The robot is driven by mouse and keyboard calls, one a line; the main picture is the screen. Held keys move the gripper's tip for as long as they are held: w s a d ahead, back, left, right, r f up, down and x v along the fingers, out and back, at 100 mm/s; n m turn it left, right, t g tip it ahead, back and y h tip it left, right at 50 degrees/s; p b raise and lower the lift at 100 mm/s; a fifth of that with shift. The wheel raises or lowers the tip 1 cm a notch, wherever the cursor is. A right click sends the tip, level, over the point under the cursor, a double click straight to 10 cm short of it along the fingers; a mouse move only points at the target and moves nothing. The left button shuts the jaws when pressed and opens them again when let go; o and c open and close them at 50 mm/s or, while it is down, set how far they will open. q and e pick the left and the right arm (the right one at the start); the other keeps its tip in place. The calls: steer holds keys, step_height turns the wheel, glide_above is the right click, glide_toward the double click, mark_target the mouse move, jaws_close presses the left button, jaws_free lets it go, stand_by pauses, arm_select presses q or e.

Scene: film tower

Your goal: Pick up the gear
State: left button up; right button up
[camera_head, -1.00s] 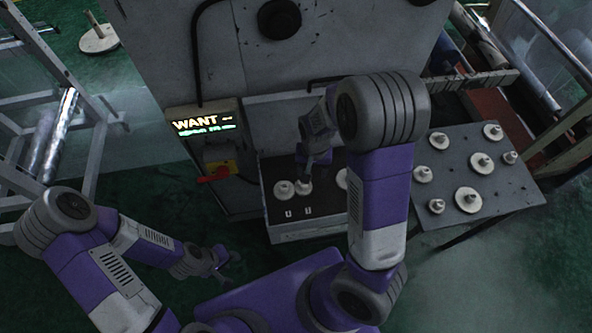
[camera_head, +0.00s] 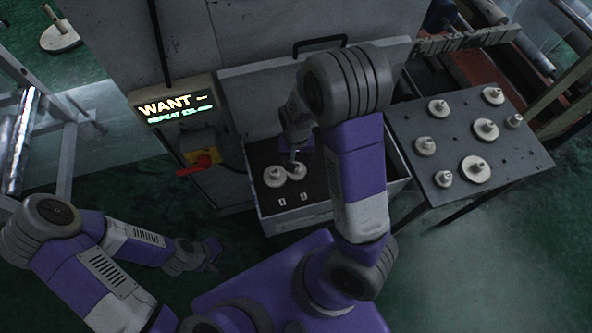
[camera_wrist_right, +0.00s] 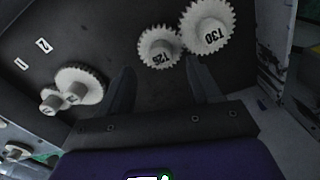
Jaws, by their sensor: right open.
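In the right wrist view a toothed gear marked T25 (camera_wrist_right: 159,47) and a larger one marked T30 (camera_wrist_right: 207,27) stand side by side on a dark tray floor. In the head view two pale gears (camera_head: 275,177) show in the tray (camera_head: 264,213), beside my right gripper (camera_head: 297,155). My arm hides the tray's right part. My left gripper (camera_head: 212,254) hangs low at the left, its jaws unclear.
A side table (camera_head: 512,158) at the right holds several pale gears. A lit display (camera_head: 175,105) reads WANT; its second line is hard to read. A red-handled switch (camera_head: 203,161) is below it. The machine wall (camera_head: 285,30) rises behind the tray. Tray walls surround my right gripper.

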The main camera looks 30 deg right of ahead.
mark_target(300, 172)
step_height(300, 172, down, 4)
steer(key=shift+a+f+b, duration=0.1)
steer(key=shift+f+b, duration=0.05)
steer(key=shift+b, duration=0.45)
steer(key=c, duration=1.2)
